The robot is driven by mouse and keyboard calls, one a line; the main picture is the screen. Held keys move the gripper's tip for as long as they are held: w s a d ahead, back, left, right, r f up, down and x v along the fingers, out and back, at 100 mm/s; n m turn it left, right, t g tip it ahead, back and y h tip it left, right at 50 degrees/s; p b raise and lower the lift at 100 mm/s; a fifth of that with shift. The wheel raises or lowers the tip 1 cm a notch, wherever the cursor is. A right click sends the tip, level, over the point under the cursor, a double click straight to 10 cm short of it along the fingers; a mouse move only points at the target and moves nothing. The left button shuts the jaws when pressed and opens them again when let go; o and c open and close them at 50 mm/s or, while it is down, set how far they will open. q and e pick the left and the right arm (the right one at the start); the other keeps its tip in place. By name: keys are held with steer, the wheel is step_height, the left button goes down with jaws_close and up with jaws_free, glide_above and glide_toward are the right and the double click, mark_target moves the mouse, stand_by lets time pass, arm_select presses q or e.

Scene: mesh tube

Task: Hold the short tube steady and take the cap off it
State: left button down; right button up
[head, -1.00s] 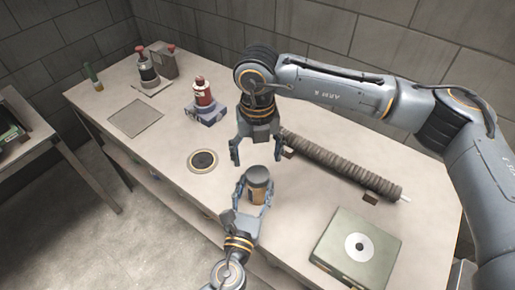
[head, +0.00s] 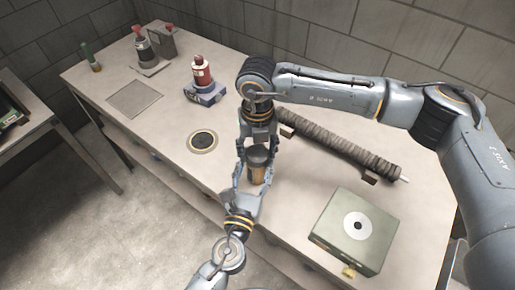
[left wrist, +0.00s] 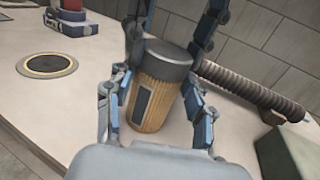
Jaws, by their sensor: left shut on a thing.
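The short tube (left wrist: 155,95) is tan and ribbed with a dark panel on its side. A dark grey cap (left wrist: 167,58) sits on its top; the cap also shows in the head view (head: 258,153). My left gripper (head: 252,183) is shut on the tube, with a finger on each side, and holds it nearly upright near the table's front edge. My right gripper (head: 257,148) points down from above, its fingers apart on either side of the cap. They look open, with a small gap at the cap; contact is not clear.
A long ribbed tube (head: 340,145) lies on supports behind and to the right. A green box (head: 340,250) with a white disc stands at front right. A round dark pad (head: 202,141) lies left of the grippers. A red bottle (head: 202,72) on a blue-grey stand is behind it.

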steer(key=shift+c, duration=1.3)
steer(key=o, duration=1.3)
step_height(320, 180, up, 8)
steer(key=shift+f, duration=0.15)
steer(key=shift+c, duration=0.4)
steer(key=shift+f, duration=3.9)
